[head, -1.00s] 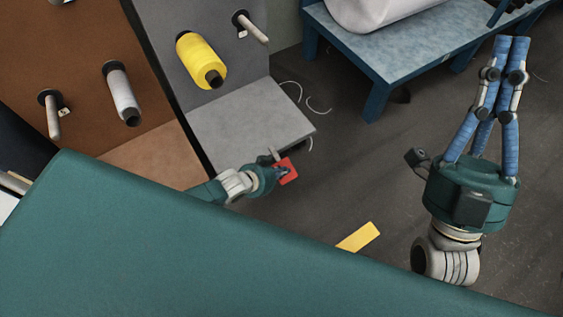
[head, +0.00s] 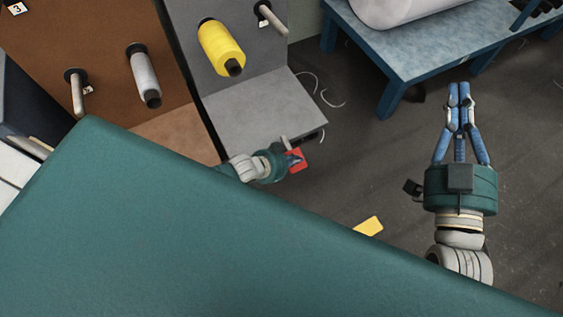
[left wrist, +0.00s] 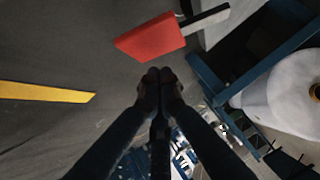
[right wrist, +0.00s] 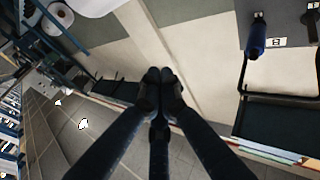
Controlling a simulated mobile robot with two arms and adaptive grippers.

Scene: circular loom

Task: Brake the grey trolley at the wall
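The grey trolley (head: 262,112) stands at upper middle in the head view, with an upright panel and a flat deck. A red pedal (head: 298,158) sticks out by the deck's front corner on a short bar. The pedal also shows in the left wrist view (left wrist: 151,38), just beyond the fingertips, with its bar on the right. My left gripper (head: 291,161) is at the pedal; its fingertips (left wrist: 160,74) are together and empty. Whether they touch the pedal I cannot tell. My right gripper (head: 459,88) is shut and empty, far right of the trolley.
A yellow spool (head: 220,46) sits on the trolley's panel. A brown trolley (head: 165,135) with a grey spool (head: 145,77) stands to its left. A blue table (head: 415,45) bearing a white roll is at upper right. Yellow floor tape (head: 369,226) marks open dark floor.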

